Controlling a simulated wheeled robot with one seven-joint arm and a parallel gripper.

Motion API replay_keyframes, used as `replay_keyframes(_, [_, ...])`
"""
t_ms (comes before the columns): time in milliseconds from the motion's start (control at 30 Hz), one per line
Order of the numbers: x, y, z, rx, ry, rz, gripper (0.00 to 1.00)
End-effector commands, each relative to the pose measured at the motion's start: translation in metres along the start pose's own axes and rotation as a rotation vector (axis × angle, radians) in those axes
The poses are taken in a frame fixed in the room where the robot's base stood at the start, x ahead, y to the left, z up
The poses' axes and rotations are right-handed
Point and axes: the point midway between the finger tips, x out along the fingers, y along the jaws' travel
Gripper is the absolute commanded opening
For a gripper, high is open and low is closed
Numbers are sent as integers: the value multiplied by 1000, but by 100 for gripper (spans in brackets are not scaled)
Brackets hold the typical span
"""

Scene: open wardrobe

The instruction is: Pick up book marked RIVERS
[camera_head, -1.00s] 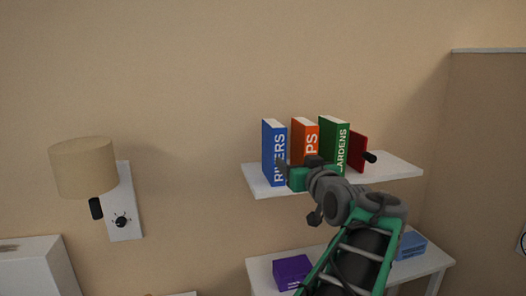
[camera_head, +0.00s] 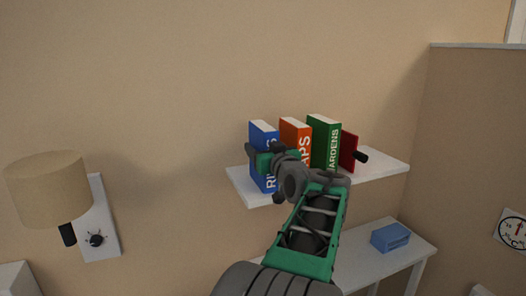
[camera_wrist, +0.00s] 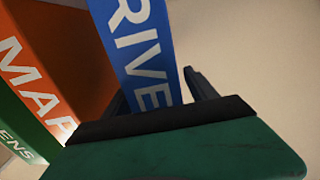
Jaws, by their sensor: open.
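The blue book marked RIVERS (camera_head: 262,133) stands upright at the left end of the wall shelf, beside the orange book. In the wrist view its blue spine (camera_wrist: 140,45) with white letters runs down between the two fingers of my gripper (camera_wrist: 160,95). The gripper is open, with one finger on each side of the spine. I cannot tell whether the fingers touch the book. In the head view my gripper (camera_head: 257,152) is in front of the blue book and hides part of its spine.
An orange book (camera_head: 296,128) marked MAPS stands close beside the blue one, then a green book (camera_head: 324,130) and a red bookend (camera_head: 349,150). The shelf (camera_head: 385,166) is clear at right. A lamp (camera_head: 48,188) hangs at left; a blue box (camera_head: 390,237) sits on the table below.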

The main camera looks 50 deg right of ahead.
Motion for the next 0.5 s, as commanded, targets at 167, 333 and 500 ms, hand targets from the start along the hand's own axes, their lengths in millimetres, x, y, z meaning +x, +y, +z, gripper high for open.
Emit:
replay_keyframes(167, [5,1,0,-1,1,3,66])
replay_keyframes(333, [4,2,0,-1,0,5,59])
replay_keyframes(500, [4,2,0,0,0,5,45])
